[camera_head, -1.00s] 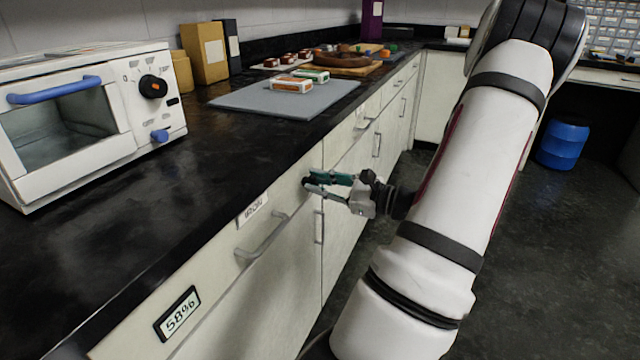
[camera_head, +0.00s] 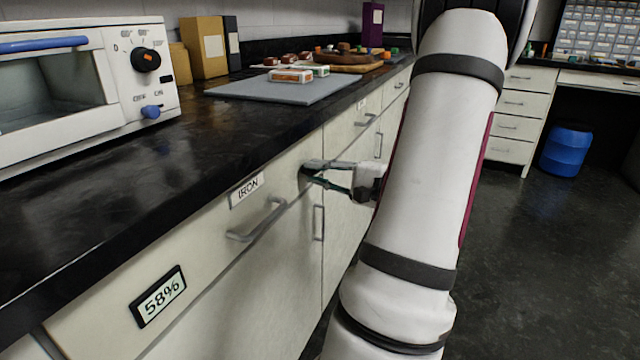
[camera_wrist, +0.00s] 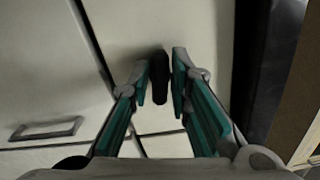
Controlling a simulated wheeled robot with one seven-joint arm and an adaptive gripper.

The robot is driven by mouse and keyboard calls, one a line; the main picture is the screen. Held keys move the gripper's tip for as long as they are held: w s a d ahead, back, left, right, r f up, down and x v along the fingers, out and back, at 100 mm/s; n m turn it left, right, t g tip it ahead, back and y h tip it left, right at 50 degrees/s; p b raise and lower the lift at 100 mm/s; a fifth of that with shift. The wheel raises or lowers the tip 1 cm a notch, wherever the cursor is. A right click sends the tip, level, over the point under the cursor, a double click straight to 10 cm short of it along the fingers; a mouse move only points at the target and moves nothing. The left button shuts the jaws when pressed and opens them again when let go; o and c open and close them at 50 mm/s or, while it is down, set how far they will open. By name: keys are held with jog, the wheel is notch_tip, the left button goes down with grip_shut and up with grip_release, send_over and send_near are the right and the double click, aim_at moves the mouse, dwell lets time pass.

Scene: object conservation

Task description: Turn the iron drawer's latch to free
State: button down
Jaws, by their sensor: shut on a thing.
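The iron drawer (camera_head: 210,246) has an "IRON" label (camera_head: 247,190) and a grey bar handle (camera_head: 258,222); its front looks flush with the cabinet. In the wrist view the latch (camera_wrist: 159,78) is a small black elongated knob, lying lengthwise between my fingertips. My gripper (camera_head: 307,173) is at the drawer front's far upper end, beyond the label and handle. It also shows in the wrist view (camera_wrist: 160,84), its teal-padded fingers shut on the latch from both sides. In the head view the fingers mostly hide the latch.
A "58%" display (camera_head: 158,296) is on the drawer front's near end. The black countertop (camera_head: 150,190) overhangs the drawers. A white oven (camera_head: 110,80) and a grey mat (camera_head: 285,89) with small boxes are on it. Open floor (camera_head: 530,270) lies to the right.

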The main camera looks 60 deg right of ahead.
jog(key=shift+f+n+b, duration=0.1)
jog(key=shift+n+b, duration=0.55)
jog(key=shift+n, duration=0.45)
jog(key=c, duration=1.6)
grip_release()
jog(key=shift+s, duration=0.15)
jog(key=s+d, duration=0.1)
jog(key=s, duration=1)
jog(key=shift+s, duration=0.35)
